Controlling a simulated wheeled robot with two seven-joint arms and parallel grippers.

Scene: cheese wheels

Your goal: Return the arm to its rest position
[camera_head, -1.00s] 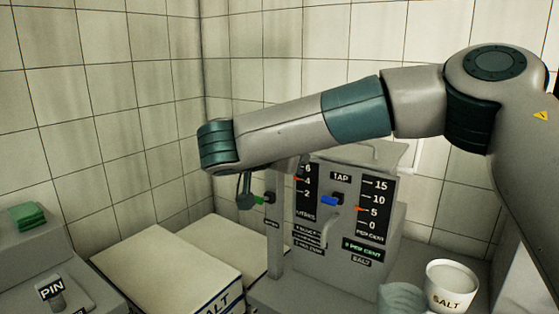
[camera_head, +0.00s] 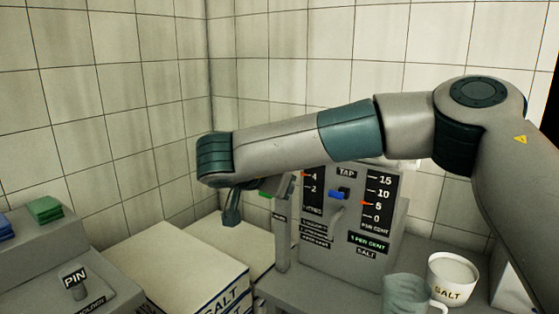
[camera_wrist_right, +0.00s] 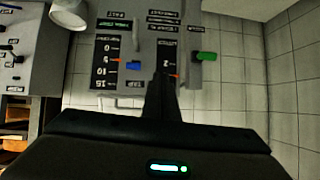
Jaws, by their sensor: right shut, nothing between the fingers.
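My right arm (camera_head: 265,147) reaches in from the right across the head view. Its right gripper (camera_head: 232,209) hangs below the wrist, left of the grey tap machine (camera_head: 335,240). In the right wrist view the fingers (camera_wrist_right: 162,98) are together with nothing between them. They appear in front of the machine's panel; whether they touch it I cannot tell. The machine has a blue knob (camera_head: 339,194) under the TAP label and a green knob (camera_wrist_right: 206,56), which the arm partly hides in the head view. My left gripper is out of view.
White salt boxes (camera_head: 180,262) lie left of the machine. Tiled walls close the back.

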